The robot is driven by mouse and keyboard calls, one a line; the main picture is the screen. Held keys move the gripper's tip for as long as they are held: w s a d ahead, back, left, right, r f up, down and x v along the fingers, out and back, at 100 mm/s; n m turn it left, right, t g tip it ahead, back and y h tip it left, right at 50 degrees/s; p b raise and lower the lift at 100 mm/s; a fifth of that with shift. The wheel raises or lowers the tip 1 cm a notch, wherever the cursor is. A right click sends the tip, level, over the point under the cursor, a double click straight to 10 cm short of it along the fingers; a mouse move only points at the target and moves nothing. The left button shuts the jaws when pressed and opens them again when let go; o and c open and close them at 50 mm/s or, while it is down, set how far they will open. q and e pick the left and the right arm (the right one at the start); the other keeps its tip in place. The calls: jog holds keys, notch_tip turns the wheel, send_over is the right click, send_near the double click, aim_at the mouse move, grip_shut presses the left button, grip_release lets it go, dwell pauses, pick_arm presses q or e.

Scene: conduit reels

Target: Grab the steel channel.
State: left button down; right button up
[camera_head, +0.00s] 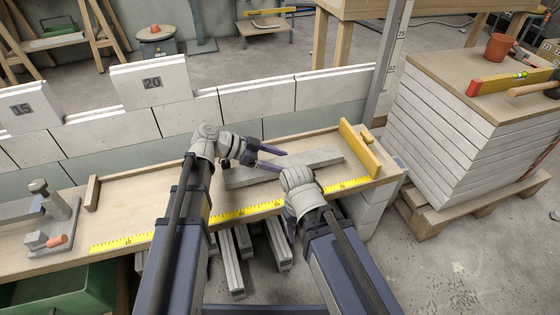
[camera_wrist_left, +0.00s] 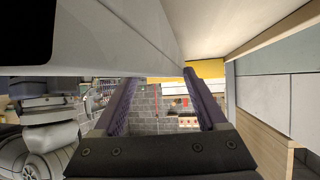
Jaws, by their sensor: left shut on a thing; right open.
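The steel channel (camera_head: 322,158) is a long pale grey bar lying lengthwise along the wooden bench. In the left wrist view it is the big grey length (camera_wrist_left: 115,28) crossing the top. My left gripper (camera_head: 281,161) reaches in from the left, its purple fingers shut on the channel near its middle. Its two fingers (camera_wrist_left: 160,100) stand apart in the wrist view. My right gripper (camera_head: 296,178) is in front of the channel, over the bench's front side. It is open, but its fingers are largely hidden behind its own wrist.
A yellow fence (camera_head: 358,148) stands at the bench's right end, and a yellow ruler (camera_head: 245,213) runs along the front edge. A clamp fixture (camera_head: 52,222) is at the left. Block panels (camera_head: 187,117) line the back. Grey bars (camera_head: 232,262) lie below the front edge.

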aim_at(280, 163)
pick_arm(q)
notch_tip(280, 163, up, 8)
jog(key=p, duration=0.6)
jog(key=shift+f, duration=0.25)
